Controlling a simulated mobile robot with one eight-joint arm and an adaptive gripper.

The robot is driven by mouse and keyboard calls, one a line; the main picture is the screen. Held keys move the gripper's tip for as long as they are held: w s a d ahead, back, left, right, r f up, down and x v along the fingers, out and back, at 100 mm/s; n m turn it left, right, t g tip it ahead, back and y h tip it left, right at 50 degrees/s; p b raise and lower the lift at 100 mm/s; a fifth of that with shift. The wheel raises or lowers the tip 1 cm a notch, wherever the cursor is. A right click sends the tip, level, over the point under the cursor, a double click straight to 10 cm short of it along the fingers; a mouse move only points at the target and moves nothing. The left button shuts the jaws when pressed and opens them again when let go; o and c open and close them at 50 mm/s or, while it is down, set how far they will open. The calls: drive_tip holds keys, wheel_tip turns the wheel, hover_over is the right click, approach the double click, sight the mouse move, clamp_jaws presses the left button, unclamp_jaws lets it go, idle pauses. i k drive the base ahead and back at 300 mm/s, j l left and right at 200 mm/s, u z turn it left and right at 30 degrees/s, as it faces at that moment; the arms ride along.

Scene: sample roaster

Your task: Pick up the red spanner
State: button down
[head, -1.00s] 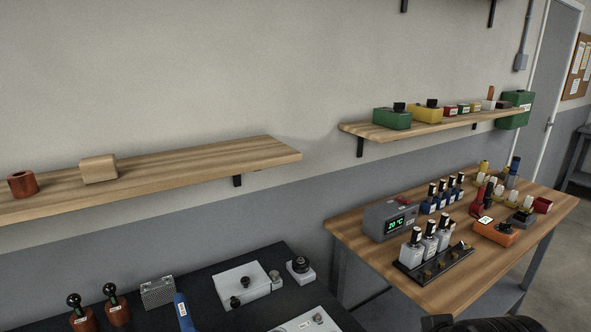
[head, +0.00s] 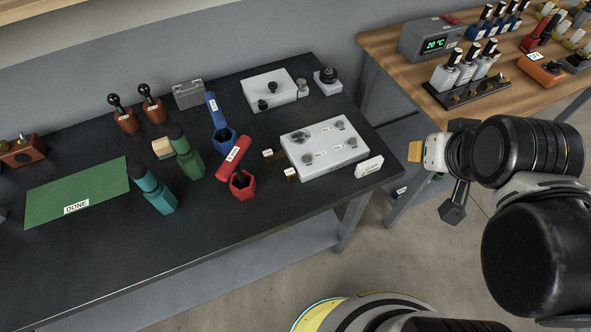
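The red spanner (head: 237,170) is on the black bench near its front edge, left of the white box. Its handle has a white label and leans up from a hexagonal red end. My gripper (head: 452,208) is at the right, beyond the bench's right end, far from the spanner. It is seen edge-on and partly hidden by my arm, so its opening is unclear. I see nothing held in it.
A blue spanner (head: 217,120), green spanner (head: 185,153) and teal spanner (head: 154,188) stand nearby on the bench. A white box (head: 325,147) with knobs is to the right. A green DONE mat (head: 75,190) lies left. A wooden table (head: 395,60) stands behind right.

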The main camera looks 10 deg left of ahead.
sight(231, 164)
drive_tip(key=u, duration=1.5)
drive_tip(key=i+j+z, duration=0.1)
drive_tip(key=j+z, duration=0.35)
drive_tip(key=j, duration=0.15)
